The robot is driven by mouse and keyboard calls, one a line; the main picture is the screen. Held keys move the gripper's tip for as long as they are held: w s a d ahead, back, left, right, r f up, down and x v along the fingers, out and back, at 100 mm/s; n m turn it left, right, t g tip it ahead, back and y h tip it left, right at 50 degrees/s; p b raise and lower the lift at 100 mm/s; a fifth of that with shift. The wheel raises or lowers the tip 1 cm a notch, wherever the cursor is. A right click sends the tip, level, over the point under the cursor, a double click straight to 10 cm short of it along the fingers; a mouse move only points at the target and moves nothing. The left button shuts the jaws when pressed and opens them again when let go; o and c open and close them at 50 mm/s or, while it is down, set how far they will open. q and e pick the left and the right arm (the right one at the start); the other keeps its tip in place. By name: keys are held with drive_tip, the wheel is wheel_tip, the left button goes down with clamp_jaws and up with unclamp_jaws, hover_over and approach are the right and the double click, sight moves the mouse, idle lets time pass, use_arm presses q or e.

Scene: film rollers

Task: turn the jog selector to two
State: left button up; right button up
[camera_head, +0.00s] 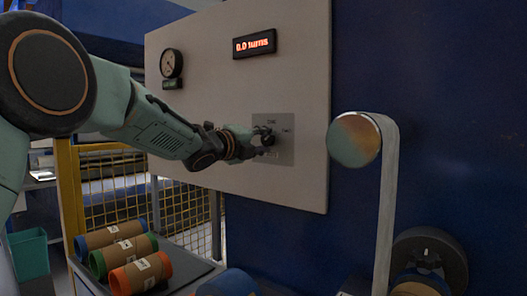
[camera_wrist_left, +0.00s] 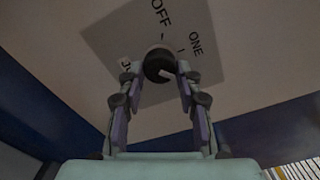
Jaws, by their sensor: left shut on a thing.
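The jog selector is a black round knob (camera_wrist_left: 158,64) on a grey label plate (camera_head: 287,150) on the pale panel. In the left wrist view the plate reads OFF and ONE, and a third label at the left is partly hidden by a finger. The knob carries a white mark on its lower right. My left gripper (camera_head: 262,138) reaches the plate from the left. In the left wrist view its two fingers (camera_wrist_left: 158,76) stand on either side of the knob, shut on it. My right gripper is not in view.
The panel (camera_head: 215,100) carries a gauge (camera_head: 171,64) and a red display (camera_head: 254,44) reading 0.0 turns. A roller (camera_head: 354,139) with a pale web stands to the right. Several cardboard rolls (camera_head: 118,248) lie on a tray below, beside a yellow mesh fence (camera_head: 112,180).

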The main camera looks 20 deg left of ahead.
use_arm(q)
drive_tip(key=shift+a+r+m+b, duration=0.1)
drive_tip(key=shift+r+m+b, duration=0.1)
drive_tip(key=shift+m+b, duration=0.6)
drive_tip(key=shift+r+m, duration=0.15)
drive_tip(key=shift+m, duration=0.15)
drive_tip(key=o, duration=1.2)
drive_tip(key=shift+w+f, duration=0.2)
drive_tip(key=shift+f, duration=0.05)
drive_tip(key=shift+c, duration=0.2)
drive_tip(key=shift+s, duration=0.15)
